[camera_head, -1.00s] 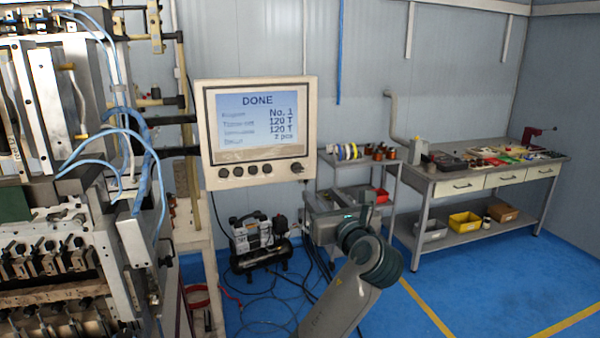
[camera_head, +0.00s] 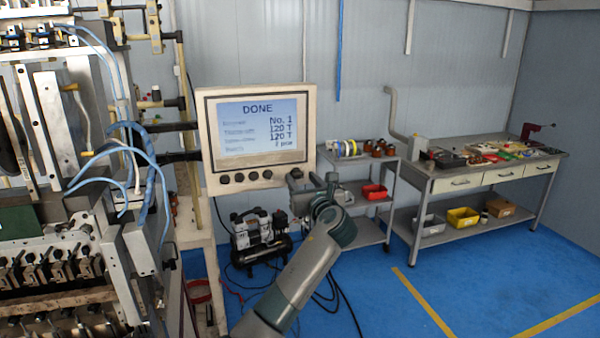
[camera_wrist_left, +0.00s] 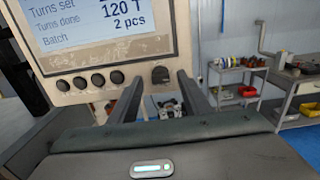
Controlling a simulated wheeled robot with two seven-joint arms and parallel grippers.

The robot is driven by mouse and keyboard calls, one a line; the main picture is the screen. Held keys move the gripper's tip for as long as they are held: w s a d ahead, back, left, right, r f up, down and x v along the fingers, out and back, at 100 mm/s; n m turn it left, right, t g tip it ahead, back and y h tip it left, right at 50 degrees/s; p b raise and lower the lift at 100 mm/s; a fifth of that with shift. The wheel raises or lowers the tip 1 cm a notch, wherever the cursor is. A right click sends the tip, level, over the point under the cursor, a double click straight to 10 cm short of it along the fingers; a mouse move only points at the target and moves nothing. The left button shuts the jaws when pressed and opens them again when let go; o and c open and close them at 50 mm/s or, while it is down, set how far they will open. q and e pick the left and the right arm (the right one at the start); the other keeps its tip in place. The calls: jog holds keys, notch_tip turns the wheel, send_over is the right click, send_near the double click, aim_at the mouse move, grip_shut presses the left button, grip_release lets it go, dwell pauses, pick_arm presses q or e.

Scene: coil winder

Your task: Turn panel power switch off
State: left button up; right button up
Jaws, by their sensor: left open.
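The cream control panel (camera_head: 205,130) hangs beside the winder, its screen (camera_head: 258,125) lit and reading DONE. In the left wrist view, the dark power switch (camera_wrist_left: 160,75) sits at the lower right of the panel face (camera_wrist_left: 110,65), right of a row of round black buttons (camera_wrist_left: 90,82). My left gripper (camera_head: 302,178) is at the panel's lower right corner, and in the head view it covers the switch. In the left wrist view its two fingers (camera_wrist_left: 161,82) are apart, one on each side of the switch. Contact cannot be told. My right gripper is not in view.
The coil winder (camera_head: 60,200) with blue hoses fills the left side. A compressor (camera_head: 260,235) stands on the blue floor below the panel. A small shelf cart (camera_head: 370,190) and a workbench (camera_head: 480,175) stand at the right. The floor at the front right is clear.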

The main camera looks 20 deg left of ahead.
aim_at(297, 175)
pick_arm(q)
jog(key=shift+x, duration=1.15)
jog(key=c, duration=1.1)
jog(key=shift+o, duration=0.3)
